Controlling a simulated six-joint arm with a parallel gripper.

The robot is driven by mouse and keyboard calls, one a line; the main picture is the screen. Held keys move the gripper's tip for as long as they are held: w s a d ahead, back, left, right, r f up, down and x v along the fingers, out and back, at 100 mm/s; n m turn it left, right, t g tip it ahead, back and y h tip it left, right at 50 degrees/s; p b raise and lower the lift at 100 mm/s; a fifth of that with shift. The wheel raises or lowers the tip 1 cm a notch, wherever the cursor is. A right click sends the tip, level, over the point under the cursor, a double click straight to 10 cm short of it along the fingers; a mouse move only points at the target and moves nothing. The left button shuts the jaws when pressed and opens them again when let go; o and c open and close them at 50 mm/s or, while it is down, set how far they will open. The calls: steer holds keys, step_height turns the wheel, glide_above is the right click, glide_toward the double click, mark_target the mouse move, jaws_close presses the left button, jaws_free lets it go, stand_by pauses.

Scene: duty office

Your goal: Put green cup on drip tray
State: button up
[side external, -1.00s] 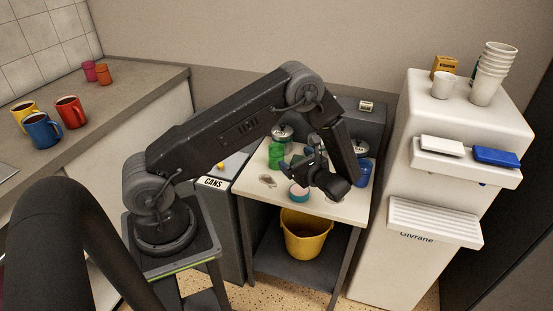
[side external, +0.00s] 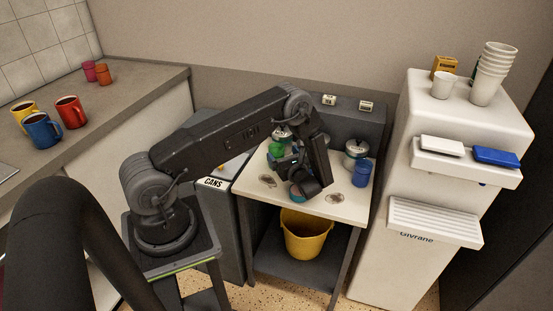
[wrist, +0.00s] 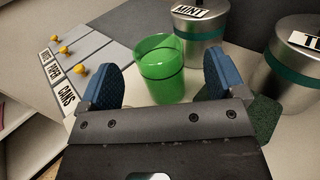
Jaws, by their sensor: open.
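The green cup (wrist: 163,70) is translucent and stands upright on the small table. In the wrist view it lies ahead of my gripper (wrist: 160,82), between the lines of the two blue-padded fingers. The fingers are apart, and I cannot tell whether either touches the cup. In the side view the green cup (side external: 276,149) is partly hidden by my gripper (side external: 284,163), which is low over the table. The drip tray (side external: 433,221) is the white slatted shelf low on the front of the water cooler at right. Its top looks empty.
Metal tins, one labelled MINT (wrist: 202,28), stand behind and right of the cup. A blue cup (side external: 361,174) is at the table's right. A dark green patch (wrist: 263,118) lies beside the right finger. The cooler's upper shelf (side external: 460,165) holds white and blue items.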

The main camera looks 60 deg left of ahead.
steer(key=a, duration=0.5)
steer(key=shift+s, duration=0.2)
steer(key=shift+c, duration=0.4)
steer(key=shift+d, duration=0.1)
steer(key=c, duration=1)
